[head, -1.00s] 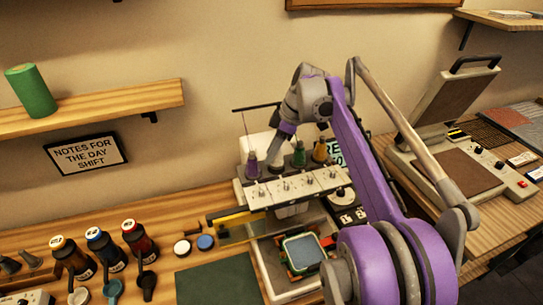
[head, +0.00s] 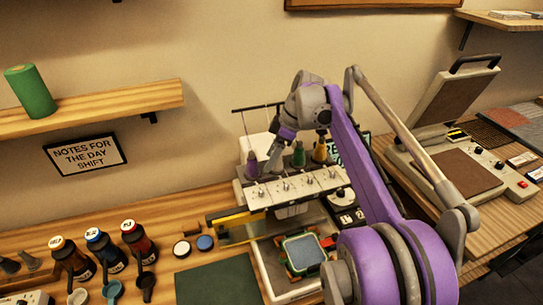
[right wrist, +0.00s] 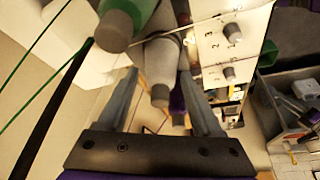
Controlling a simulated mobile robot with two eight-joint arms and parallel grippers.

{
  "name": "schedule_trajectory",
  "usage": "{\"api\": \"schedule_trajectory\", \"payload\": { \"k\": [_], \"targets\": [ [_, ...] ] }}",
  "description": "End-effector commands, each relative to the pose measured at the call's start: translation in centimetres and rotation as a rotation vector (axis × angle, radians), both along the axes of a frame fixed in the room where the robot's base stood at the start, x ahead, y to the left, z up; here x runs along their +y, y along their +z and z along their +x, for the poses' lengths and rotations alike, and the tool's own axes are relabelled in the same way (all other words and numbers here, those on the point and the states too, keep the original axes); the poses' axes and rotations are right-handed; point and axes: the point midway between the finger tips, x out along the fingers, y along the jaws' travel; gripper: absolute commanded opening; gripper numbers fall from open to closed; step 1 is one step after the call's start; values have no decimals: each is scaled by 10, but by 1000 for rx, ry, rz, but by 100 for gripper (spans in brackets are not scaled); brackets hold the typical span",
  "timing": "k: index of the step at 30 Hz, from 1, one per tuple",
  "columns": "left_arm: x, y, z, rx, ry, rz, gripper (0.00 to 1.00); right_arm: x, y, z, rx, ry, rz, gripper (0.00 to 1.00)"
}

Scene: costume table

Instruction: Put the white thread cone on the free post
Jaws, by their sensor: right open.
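The white thread cone (right wrist: 161,70) with its grey tip stands between the fingers of my right gripper (right wrist: 158,88) in the right wrist view. The fingers are open, one on each side of the cone. In the head view my right gripper (head: 273,158) is at the thread stand on the embroidery machine (head: 290,188), between the purple cone (head: 252,165) and the green cone (head: 299,155). The white cone is hard to make out there. The post under it is hidden, so I cannot tell how it is seated. My left gripper is not in view.
The green cone (right wrist: 122,22) is close beside the left finger in the wrist view. A thin dark thread bar (head: 257,108) rises behind the cones. A heat press (head: 455,165) stands at right.

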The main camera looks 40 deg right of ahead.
Motion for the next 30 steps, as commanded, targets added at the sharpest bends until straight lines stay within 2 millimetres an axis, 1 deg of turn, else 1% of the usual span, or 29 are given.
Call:
{"api": "schedule_trajectory", "payload": {
  "k": [5, 15, 18, 21, 24, 30],
  "targets": [
    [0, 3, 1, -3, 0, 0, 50, -4, 16, -3, 0, -1, 0, 67],
    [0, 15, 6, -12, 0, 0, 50, -24, 83, -22, -1, -3, 0, 67],
    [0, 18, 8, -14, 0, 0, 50, -29, 98, -26, -2, -2, 0, 67],
    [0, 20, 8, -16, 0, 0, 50, -32, 108, -29, 0, -1, 0, 67],
    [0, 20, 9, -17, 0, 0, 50, -33, 113, -31, 0, 0, 0, 67],
    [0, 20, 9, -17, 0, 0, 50, -34, 114, -32, 0, 0, 0, 67]
  ]
}}
